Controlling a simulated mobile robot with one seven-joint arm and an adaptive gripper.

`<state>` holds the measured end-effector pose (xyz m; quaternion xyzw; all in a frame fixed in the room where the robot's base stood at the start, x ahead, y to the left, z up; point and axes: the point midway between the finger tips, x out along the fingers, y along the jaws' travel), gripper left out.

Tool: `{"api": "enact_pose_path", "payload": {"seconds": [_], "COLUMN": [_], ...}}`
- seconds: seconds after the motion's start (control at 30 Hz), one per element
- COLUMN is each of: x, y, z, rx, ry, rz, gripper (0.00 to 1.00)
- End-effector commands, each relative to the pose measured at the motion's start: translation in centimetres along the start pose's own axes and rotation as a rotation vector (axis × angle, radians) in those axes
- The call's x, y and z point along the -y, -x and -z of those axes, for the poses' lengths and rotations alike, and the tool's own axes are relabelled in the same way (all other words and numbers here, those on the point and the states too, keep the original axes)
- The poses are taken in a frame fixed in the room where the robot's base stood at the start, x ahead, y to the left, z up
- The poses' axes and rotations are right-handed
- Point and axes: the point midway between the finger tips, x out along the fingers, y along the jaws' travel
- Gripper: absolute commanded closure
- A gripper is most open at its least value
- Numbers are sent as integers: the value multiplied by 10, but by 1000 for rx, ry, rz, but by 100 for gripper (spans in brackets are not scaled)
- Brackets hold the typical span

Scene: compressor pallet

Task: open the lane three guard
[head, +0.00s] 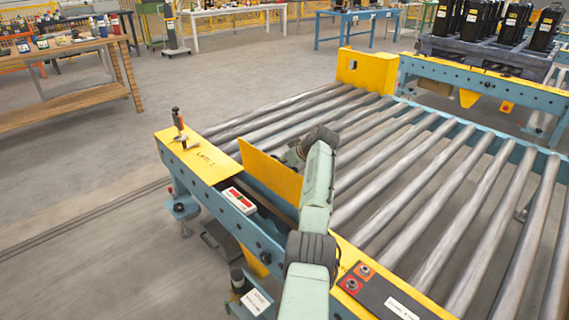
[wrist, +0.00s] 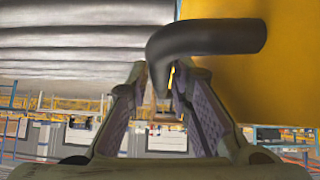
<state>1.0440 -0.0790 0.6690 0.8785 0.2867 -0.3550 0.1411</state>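A yellow guard panel (head: 270,172) stands tilted up from the near side rail of the roller conveyor. A yellow plate (head: 198,155) beside it on the rail carries a small label that looks like "LANE" and a number.
Rollers (head: 400,185) fill the conveyor behind the panel. An orange-and-black clamp-like tool (head: 180,128) stands on the rail's left end. A red-and-white box (head: 240,200) and a button panel (head: 375,290) sit along the rail.

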Motion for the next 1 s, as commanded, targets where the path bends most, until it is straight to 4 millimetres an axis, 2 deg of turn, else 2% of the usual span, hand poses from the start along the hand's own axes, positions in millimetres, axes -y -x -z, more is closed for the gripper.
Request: {"api": "enact_pose_path", "payload": {"seconds": [0.23, 0.37, 0.47, 0.8, 1.0], "x": [1, 0, 0, 0, 0], "y": [0, 9, 22, 92, 115], "z": [0, -1, -1, 0, -1], "rx": [1, 0, 0, -1, 0], "ry": [1, 0, 1, 1, 0], "rz": [3, 1, 0, -1, 0], "gripper": [80, 80, 80, 80, 80]}}
